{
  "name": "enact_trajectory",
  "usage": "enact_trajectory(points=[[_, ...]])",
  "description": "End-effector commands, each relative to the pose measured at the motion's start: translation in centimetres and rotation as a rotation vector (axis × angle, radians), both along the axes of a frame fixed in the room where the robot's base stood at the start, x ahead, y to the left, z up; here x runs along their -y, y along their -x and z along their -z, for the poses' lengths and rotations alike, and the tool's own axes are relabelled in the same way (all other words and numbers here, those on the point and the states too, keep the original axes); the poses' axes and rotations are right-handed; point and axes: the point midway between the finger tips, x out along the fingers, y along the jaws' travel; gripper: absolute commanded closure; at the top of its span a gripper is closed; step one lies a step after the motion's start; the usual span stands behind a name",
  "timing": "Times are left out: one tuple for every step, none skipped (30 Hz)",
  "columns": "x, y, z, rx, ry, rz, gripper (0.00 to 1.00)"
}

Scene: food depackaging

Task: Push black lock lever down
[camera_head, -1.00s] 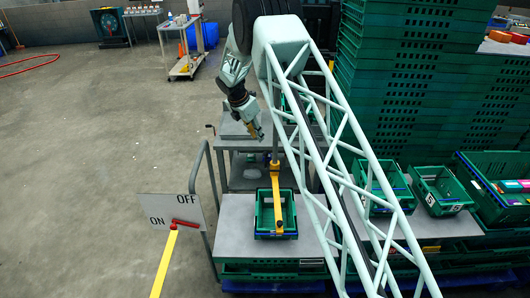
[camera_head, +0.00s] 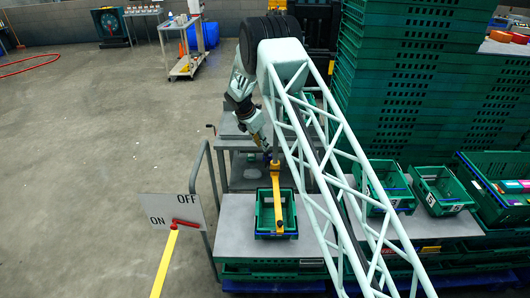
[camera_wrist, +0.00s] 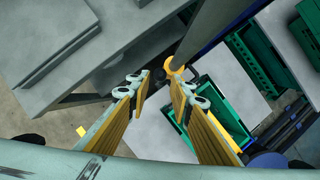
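A grey post with a yellow fitting (camera_wrist: 176,68) shows just beyond the fingertips. I cannot make out a black lock lever for certain. A small dark part (camera_head: 210,127) sticks out at the left edge of the rear table in the head view, but I cannot tell what it is.
A yellow bar (camera_head: 277,195) reaches over a green crate (camera_head: 260,222) on the front table (camera_head: 236,225). An ON/OFF panel (camera_head: 165,207) with a red lever (camera_head: 186,223) stands left. Tall green crate stacks (camera_head: 400,70) stand right.

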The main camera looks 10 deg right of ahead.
Motion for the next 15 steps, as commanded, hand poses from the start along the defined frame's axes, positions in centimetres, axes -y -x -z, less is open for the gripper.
enact_trajectory(points=[[0.3, -0.1, 0.7, -0.001, 0.001, 0.000, 0.80], [0.4, -0.2, 1.0, -0.002, 0.001, 0.001, 0.80], [0.6, -0.3, 1.5, -0.002, 0.001, 0.001, 0.80], [0.7, -0.4, 1.8, -0.001, 0.001, 0.000, 0.80], [0.8, -0.5, 2.1, -0.001, 0.001, 0.000, 0.80], [0.9, -0.6, 2.5, -0.001, 0.001, 0.000, 0.80], [1.0, -0.6, 2.8, -0.001, 0.001, 0.000, 0.80], [1.1, -0.7, 3.1, -0.001, 0.001, 0.000, 0.80], [1.2, -0.7, 3.5, -0.001, 0.001, -0.001, 0.80], [1.3, -0.8, 3.8, -0.001, 0.001, -0.001, 0.80], [1.4, -0.9, 4.0, -0.001, 0.001, -0.001, 0.80], [1.5, -1.0, 4.3, 0.000, 0.000, 0.000, 0.80], [1.5, -1.0, 4.4, 0.000, 0.000, 0.000, 0.80], [1.6, -1.1, 4.6, 0.001, 0.001, 0.000, 0.80], [1.7, -1.2, 4.8, 0.001, 0.000, 0.000, 0.80]])
